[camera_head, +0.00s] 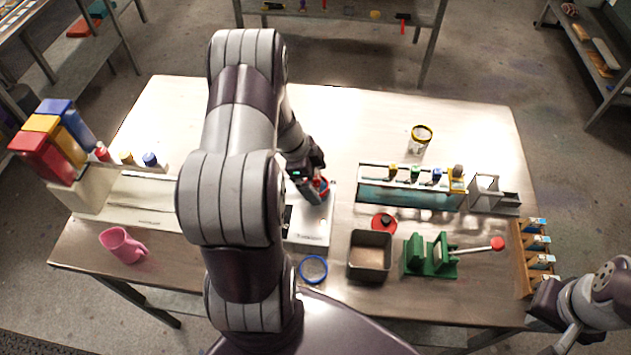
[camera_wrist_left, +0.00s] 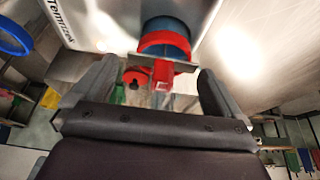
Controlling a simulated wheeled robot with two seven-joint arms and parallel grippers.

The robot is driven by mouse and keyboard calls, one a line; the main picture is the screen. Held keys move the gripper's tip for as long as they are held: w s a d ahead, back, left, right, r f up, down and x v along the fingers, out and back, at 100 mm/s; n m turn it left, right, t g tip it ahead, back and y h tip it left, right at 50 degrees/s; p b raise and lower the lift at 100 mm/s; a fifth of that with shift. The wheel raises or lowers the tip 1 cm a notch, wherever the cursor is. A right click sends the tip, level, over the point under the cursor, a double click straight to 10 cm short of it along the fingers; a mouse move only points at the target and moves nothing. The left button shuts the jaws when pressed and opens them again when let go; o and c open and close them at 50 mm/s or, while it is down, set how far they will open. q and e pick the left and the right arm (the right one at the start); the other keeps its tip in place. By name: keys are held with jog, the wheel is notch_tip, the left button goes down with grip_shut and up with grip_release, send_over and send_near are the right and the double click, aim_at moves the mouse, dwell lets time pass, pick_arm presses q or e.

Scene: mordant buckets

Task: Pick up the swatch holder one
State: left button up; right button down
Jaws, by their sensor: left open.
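My left gripper (camera_head: 318,192) is open over the white device in the middle of the table. In the left wrist view its open fingers (camera_wrist_left: 157,92) stand on either side of a red block (camera_wrist_left: 162,75). The block is joined to or in front of a blue cylinder with a red band (camera_wrist_left: 166,40). A brown rack (camera_head: 524,270) at the table's right edge bears several small blue-and-white pieces (camera_head: 538,241), which may be swatch holders; I cannot tell which is number one. My right arm (camera_head: 592,300) is at the lower right; its finger state is unclear.
The white device (camera_head: 310,232) stands under my left gripper. Close by are a blue ring (camera_head: 313,282), a square metal tin (camera_head: 352,270), a green press (camera_head: 416,262) and a long teal tank (camera_head: 400,198). A pink jug (camera_head: 122,252) is at left. The back of the table is mostly clear.

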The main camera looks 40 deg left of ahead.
pick_arm(q)
jog(key=shift+w, duration=0.15)
jog(key=c, duration=0.4)
jog(key=shift+d, duration=0.1)
jog(key=c, duration=0.5)
